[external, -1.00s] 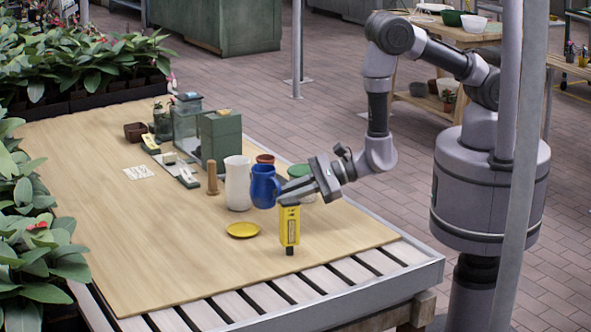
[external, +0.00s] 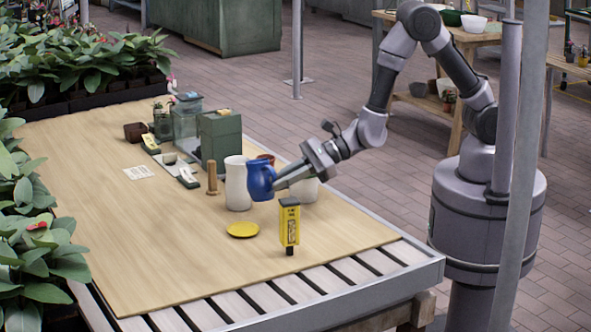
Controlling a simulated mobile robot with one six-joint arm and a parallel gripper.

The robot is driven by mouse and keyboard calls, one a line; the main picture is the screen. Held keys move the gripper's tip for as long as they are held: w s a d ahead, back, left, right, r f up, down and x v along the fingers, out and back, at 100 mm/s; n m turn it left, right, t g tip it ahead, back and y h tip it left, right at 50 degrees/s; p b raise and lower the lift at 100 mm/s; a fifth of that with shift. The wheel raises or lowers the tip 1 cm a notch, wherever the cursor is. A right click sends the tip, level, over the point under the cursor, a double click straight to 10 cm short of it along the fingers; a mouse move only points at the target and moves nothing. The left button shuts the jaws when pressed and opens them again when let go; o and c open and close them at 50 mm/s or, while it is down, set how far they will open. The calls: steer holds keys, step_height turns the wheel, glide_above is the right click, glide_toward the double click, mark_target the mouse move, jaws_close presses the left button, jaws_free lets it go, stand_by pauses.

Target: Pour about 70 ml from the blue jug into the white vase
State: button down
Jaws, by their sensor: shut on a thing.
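The blue jug (external: 260,181) is held in my gripper (external: 278,184), which comes in from the right and is shut on it. The jug looks close to upright, with a slight tilt. It appears raised a little above the table. The white vase (external: 237,186) stands upright just left of the jug. In this view the jug overlaps the vase's right edge, and I cannot tell whether they touch. Any liquid inside either one is hidden.
A yellow device (external: 289,223) stands in front of my gripper. A yellow saucer (external: 243,230) lies in front of the vase. The table's left front (external: 150,250) is clear.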

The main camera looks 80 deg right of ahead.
steer(key=w+d+r+m+p, duration=0.1)
steer(key=r+p, duration=0.1)
steer(key=w+d+r+g+y+p, duration=0.1)
steer(key=r+p, duration=0.1)
steer(key=p, duration=0.1)
steer(key=w+r+m+g+p, duration=0.1)
steer(key=r+p, duration=0.1)
steer(key=p, duration=0.1)
steer(key=shift+d+m+y, duration=0.3)
steer(key=shift+d, duration=0.1)
steer(key=w+r+m+g+y+p, duration=0.1)
steer(key=p, duration=0.6)
steer(key=shift+d, duration=0.4)
steer(key=shift+r+p, duration=0.1)
steer(key=shift+p, duration=0.2)
steer(key=shift+w+d+r+m+g+y+p, duration=0.15)
steer(key=shift+r+m+g+p, duration=0.15)
steer(key=shift+p, duration=0.55)
steer(key=shift+w+d+r+m+g+y+p, duration=0.1)
steer(key=shift+r+m+g+y+p, duration=0.15)
steer(key=shift+p, duration=0.55)
steer(key=m+p, duration=0.1)
steer(key=p, duration=0.1)
steer(key=shift+w+d+r+p, duration=0.25)
steer(key=shift+r+p, duration=0.1)
steer(key=shift+w+r+g, duration=0.1)
steer(key=shift+g, duration=0.15)
